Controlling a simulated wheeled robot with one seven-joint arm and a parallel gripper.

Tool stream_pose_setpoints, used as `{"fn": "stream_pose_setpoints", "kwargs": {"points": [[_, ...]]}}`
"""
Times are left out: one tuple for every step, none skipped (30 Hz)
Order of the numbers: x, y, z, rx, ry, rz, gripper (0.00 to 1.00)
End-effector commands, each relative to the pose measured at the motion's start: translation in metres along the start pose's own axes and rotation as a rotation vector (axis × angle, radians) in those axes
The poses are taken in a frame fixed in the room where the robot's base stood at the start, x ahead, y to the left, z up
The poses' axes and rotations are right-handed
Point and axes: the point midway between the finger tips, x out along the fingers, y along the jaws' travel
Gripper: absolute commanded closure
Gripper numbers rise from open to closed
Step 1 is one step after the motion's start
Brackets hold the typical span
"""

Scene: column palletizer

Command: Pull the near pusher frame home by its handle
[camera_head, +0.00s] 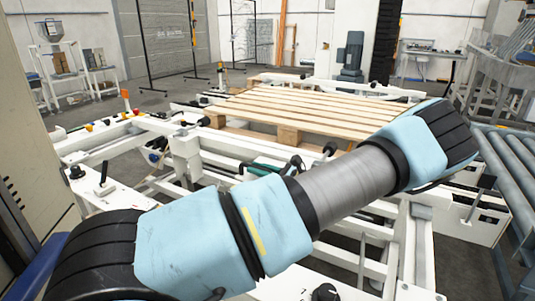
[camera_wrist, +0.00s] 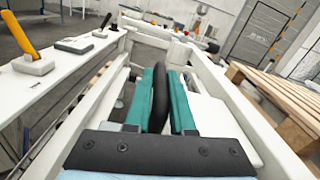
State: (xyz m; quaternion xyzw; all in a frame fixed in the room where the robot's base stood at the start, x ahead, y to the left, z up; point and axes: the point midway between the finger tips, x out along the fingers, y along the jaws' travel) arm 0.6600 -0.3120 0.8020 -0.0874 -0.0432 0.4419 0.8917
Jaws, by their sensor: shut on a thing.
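My gripper (camera_wrist: 163,78) shows in the wrist view with its two teal fingers closed on either side of the black handle (camera_wrist: 161,98). The handle stands upright between the fingers, and its lower end is hidden by my gripper's body. The white pusher frame (camera_wrist: 238,108) runs along both sides of the gripper. In the head view my gripper (camera_head: 264,169) is a small teal patch behind my arm, among the white beams. My arm hides much of the near frame there.
A wooden pallet (camera_head: 310,108) lies just beyond the frame, and its edge is to the right in the wrist view (camera_wrist: 280,95). A roller conveyor (camera_head: 510,165) stands at the right.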

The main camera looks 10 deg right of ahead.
Motion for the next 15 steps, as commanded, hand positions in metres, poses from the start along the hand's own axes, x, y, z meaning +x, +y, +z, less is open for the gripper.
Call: {"fn": "stream_pose_setpoints", "kwargs": {"points": [[-0.001, 0.015, 0.009, 0.007, -0.004, 0.003, 1.0], [-0.001, 0.023, 0.011, 0.006, -0.005, 0.003, 1.0], [-0.001, 0.033, 0.013, 0.005, -0.005, 0.003, 1.0], [-0.001, 0.039, 0.013, 0.005, -0.004, 0.002, 1.0], [-0.001, 0.046, 0.015, 0.004, -0.005, 0.003, 1.0], [-0.001, 0.054, 0.016, 0.004, -0.006, 0.003, 1.0], [-0.001, 0.059, 0.016, 0.003, -0.005, 0.003, 1.0], [-0.001, 0.065, 0.017, 0.003, -0.005, 0.003, 1.0], [0.0, 0.07, 0.018, 0.002, -0.005, 0.003, 1.0], [0.0, 0.074, 0.018, 0.002, -0.005, 0.004, 1.0], [0.0, 0.078, 0.019, 0.002, -0.004, 0.004, 1.0], [-0.001, 0.082, 0.019, 0.0, -0.003, 0.003, 1.0], [-0.001, 0.084, 0.019, 0.0, -0.003, 0.003, 1.0], [-0.001, 0.086, 0.019, 0.0, -0.003, 0.003, 1.0], [-0.001, 0.089, 0.019, 0.0, -0.003, 0.004, 1.0]]}}
